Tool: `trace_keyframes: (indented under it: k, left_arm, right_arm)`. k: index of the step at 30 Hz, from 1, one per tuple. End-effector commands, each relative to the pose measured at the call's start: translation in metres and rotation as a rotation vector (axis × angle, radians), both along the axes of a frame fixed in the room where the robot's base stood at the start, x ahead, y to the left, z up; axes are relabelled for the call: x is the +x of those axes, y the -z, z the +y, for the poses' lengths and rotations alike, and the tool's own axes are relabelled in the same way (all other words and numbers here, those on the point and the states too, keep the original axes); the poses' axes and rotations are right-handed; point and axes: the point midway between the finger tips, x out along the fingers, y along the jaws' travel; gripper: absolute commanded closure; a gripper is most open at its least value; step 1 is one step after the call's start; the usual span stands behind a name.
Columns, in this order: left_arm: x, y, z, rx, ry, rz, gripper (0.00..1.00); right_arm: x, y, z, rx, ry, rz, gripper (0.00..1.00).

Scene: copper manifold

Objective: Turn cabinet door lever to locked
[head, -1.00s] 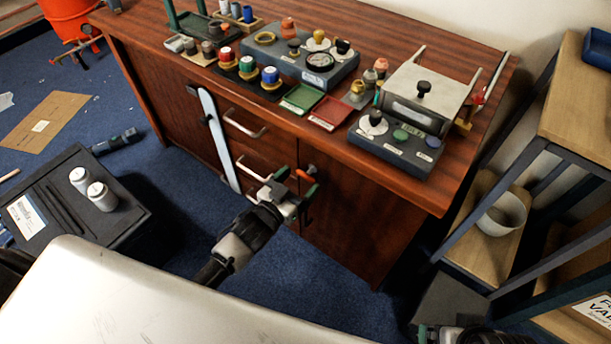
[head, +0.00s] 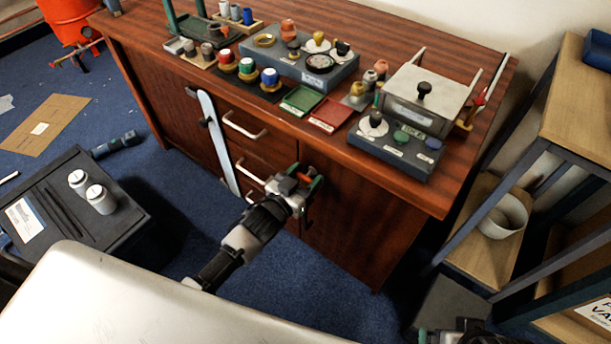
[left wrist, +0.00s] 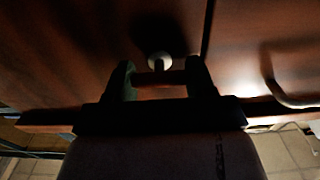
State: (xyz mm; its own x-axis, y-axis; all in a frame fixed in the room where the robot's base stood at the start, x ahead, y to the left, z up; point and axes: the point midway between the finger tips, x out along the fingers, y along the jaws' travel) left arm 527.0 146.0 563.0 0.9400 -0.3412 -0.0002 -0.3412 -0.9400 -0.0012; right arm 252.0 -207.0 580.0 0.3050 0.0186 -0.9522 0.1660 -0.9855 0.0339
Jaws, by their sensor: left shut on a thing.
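The cabinet door lever has a small orange-red handle (head: 303,177) on the front of the wooden cabinet door (head: 350,215). My left gripper (head: 307,184) is at the lever, its fingers shut around the handle. In the left wrist view, the two dark fingers (left wrist: 163,80) stand on either side of the reddish handle (left wrist: 162,77), with a pale round hub (left wrist: 159,61) just above it. The gripper hides part of the lever in the head view. My right gripper (head: 437,335) shows only in part at the bottom edge, and its jaws are unclear.
Drawers with metal handles (head: 244,126) and a long pale strip (head: 218,142) lie left of the lever. The cabinet top (head: 410,184) carries several devices and knobs. A shelf rack (head: 568,120) stands at the right. A black case (head: 60,200) is on the left.

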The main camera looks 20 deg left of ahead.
Motion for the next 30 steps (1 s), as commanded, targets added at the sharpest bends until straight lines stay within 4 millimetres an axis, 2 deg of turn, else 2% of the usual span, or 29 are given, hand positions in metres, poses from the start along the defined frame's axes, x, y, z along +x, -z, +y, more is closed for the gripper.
trace_keyframes:
  k: [11,30]
  left_arm:
    - [0.0,-0.001,-0.001,0.116,0.001,-0.043,0.68]
    - [-0.001,0.001,-0.002,0.665,0.0,-0.241,0.68]
  right_arm:
    - [0.0,-0.007,0.0,0.0,0.0,0.0,0.05]
    - [0.001,-0.02,0.0,0.001,0.0,-0.004,0.05]
